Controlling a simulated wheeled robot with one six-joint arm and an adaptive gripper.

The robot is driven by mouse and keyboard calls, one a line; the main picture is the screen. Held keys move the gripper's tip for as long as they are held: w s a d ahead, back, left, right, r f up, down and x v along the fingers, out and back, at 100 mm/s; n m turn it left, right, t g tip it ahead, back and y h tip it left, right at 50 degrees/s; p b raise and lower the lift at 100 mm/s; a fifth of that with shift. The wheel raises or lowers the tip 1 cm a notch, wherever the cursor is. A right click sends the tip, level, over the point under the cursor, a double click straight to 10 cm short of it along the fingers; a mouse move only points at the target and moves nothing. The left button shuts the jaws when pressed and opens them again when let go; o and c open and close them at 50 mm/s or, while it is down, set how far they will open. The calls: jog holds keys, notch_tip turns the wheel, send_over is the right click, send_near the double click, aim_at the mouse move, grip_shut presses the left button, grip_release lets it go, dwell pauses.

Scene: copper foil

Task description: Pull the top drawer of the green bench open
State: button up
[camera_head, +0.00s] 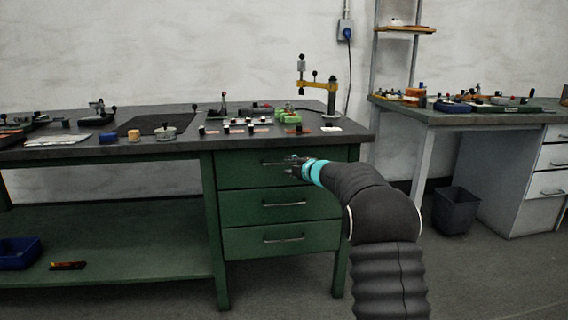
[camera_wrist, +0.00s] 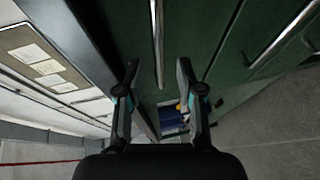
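The green bench (camera_head: 160,156) has three stacked drawers at its right end. Its top drawer (camera_head: 240,176) looks shut in the head view, with a metal bar handle (camera_head: 272,163) partly hidden by my gripper (camera_head: 292,165). In the wrist view the view is turned sideways, and the top handle (camera_wrist: 157,45) runs up the picture. My gripper (camera_wrist: 157,75) is open there, its two fingers apart on either side of the handle's line. The handle's near end lies about level with the fingertips; I cannot tell whether they touch it.
The middle drawer (camera_head: 245,207) and bottom drawer (camera_head: 245,241) lie below, each with a bar handle. Small tools crowd the bench top. A dark bin (camera_head: 455,212) and a grey bench (camera_head: 510,195) stand at right. The floor before the drawers is clear.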

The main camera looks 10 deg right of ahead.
aim_at(284, 163)
jog(key=shift+p+x, duration=0.35)
jog(key=shift+x, duration=1.75)
grip_shut()
